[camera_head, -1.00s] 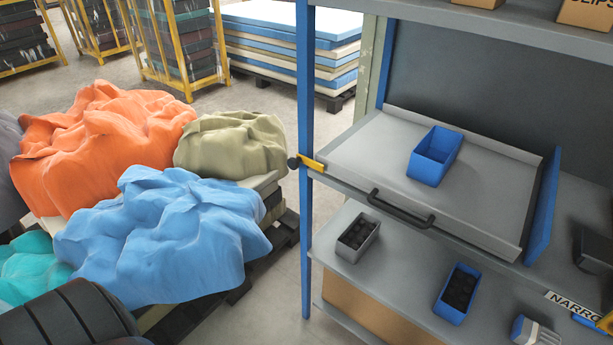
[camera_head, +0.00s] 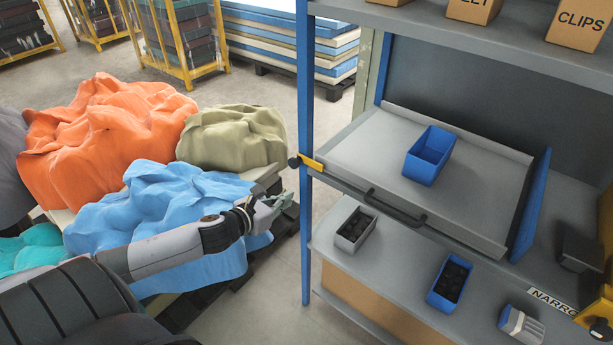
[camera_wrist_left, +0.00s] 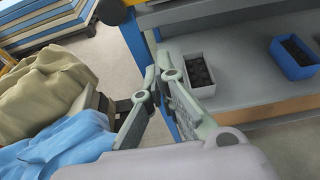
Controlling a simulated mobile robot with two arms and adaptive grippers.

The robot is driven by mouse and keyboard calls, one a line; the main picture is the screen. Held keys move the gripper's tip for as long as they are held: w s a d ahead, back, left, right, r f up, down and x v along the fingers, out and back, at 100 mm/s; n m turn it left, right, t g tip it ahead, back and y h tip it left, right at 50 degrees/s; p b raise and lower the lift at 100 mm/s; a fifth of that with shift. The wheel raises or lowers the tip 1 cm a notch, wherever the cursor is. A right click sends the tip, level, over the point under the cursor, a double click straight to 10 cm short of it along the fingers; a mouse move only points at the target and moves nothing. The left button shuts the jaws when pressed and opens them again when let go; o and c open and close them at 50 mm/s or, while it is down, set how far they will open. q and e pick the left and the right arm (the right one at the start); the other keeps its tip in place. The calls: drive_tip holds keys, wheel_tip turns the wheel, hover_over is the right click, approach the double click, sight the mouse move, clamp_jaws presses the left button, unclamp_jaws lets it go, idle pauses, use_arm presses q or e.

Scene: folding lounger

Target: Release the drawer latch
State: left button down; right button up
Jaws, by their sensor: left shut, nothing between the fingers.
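The drawer (camera_head: 390,150) is a grey tray in the shelf rack, with a black bar handle (camera_head: 395,207) on its front. The latch (camera_head: 311,162) is a yellow piece with a black knob (camera_head: 294,161) at the drawer's front left corner, by the blue post. My left gripper (camera_head: 283,197) is shut and empty, below and left of the latch, apart from it. In the left wrist view its fingertips (camera_wrist_left: 158,68) come together in front of the blue post, and the black knob (camera_wrist_left: 111,12) shows at the top. My right gripper is out of view.
A blue bin (camera_head: 430,155) sits in the drawer. A grey bin (camera_head: 356,229) and another blue bin (camera_head: 451,284) stand on the shelf below. Blue, orange and olive cloth heaps (camera_head: 160,205) lie left of the rack. The blue post (camera_head: 305,90) stands beside my gripper.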

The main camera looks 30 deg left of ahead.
sight(316, 172)
use_arm(q)
drive_tip(key=w+p, duration=0.1)
drive_tip(key=w, duration=0.2)
drive_tip(key=w+p, duration=0.1)
drive_tip(key=w, duration=0.2)
drive_tip(key=w+p, duration=0.1)
drive_tip(key=w, duration=0.2)
drive_tip(key=shift+w+d+f, duration=0.25)
drive_tip(key=shift+w+d, duration=0.05)
drive_tip(key=shift+d, duration=0.05)
drive_tip(key=shift+s+r+p, duration=0.2)
drive_tip(key=shift+r+p, duration=0.3)
drive_tip(key=shift+r, duration=0.15)
drive_tip(key=shift+w+f, duration=0.1)
drive_tip(key=shift+d+r+p, duration=0.15)
drive_tip(key=shift+r+p, duration=0.15)
drive_tip(key=shift+r, duration=0.1)
